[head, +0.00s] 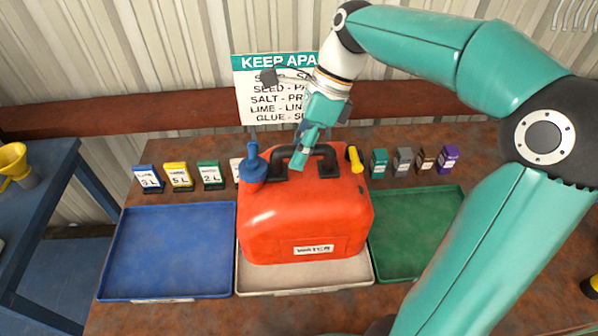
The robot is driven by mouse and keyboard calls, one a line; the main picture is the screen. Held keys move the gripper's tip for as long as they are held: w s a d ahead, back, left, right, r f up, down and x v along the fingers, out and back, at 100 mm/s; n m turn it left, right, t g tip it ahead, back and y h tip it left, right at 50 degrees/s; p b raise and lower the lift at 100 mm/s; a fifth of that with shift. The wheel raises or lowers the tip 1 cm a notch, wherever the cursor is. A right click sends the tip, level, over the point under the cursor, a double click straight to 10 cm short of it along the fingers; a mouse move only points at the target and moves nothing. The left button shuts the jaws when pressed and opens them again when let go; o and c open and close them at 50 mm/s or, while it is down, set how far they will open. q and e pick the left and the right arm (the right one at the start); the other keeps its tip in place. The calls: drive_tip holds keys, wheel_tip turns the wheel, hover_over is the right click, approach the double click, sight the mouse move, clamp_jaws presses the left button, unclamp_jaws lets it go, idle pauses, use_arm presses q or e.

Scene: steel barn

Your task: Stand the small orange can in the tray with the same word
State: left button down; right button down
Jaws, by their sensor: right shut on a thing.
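The orange can (305,215) has a blue cap, a black handle (325,160) and a white label that seems to read WATER. My right gripper (300,158) is shut on its handle from above. The can is upright over the white middle tray (305,280) and hides most of it. I cannot tell whether its base touches the tray. A blue tray (165,250) is on the left and a green tray (415,225) on the right. Words on the tray fronts are too small or hidden to read. My left gripper is not in view.
Small cards (180,176) marked with litres stand behind the blue tray. Several small coloured packs (403,162) stand behind the green tray. A KEEP APART sign (262,90) is at the back. A yellow funnel (14,160) sits on a blue table at left. Both side trays look empty.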

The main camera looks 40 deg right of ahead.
sight(299, 174)
drive_tip(key=shift+f, duration=2.85)
drive_tip(key=c, duration=1)
unclamp_jaws()
drive_tip(key=shift+a+f, duration=0.1)
drive_tip(key=v, duration=1.2)
